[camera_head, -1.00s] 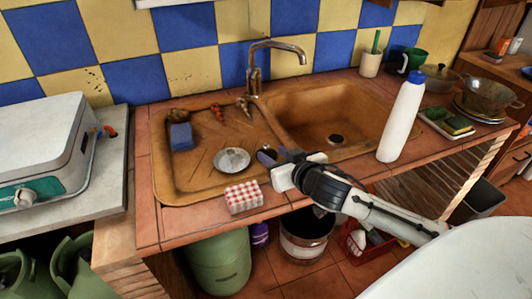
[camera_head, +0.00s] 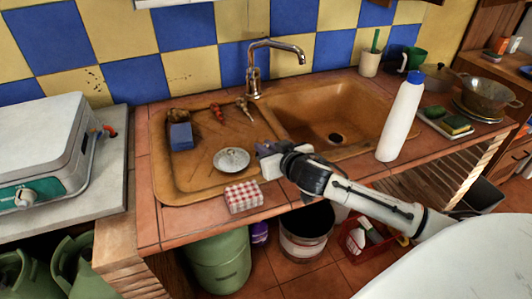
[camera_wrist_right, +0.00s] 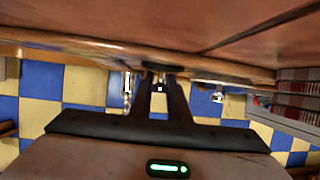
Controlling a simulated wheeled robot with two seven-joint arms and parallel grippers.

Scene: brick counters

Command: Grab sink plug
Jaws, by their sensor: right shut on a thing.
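The brown sink (camera_head: 320,105) is set into the tiled counter, with its basin and round dark drain hole (camera_head: 335,139) at the right and a draining area at the left. My right gripper (camera_head: 266,149) is over the front of the draining area, beside a small metal dish. It is shut on the sink plug, a small dark thing (camera_wrist_right: 162,67) at the fingertips in the right wrist view. In the head view the plug is mostly hidden by the gripper. My left gripper is not in view.
A white bottle (camera_head: 400,120) stands right of the basin. The faucet (camera_head: 258,70) rises behind. The basin is empty.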

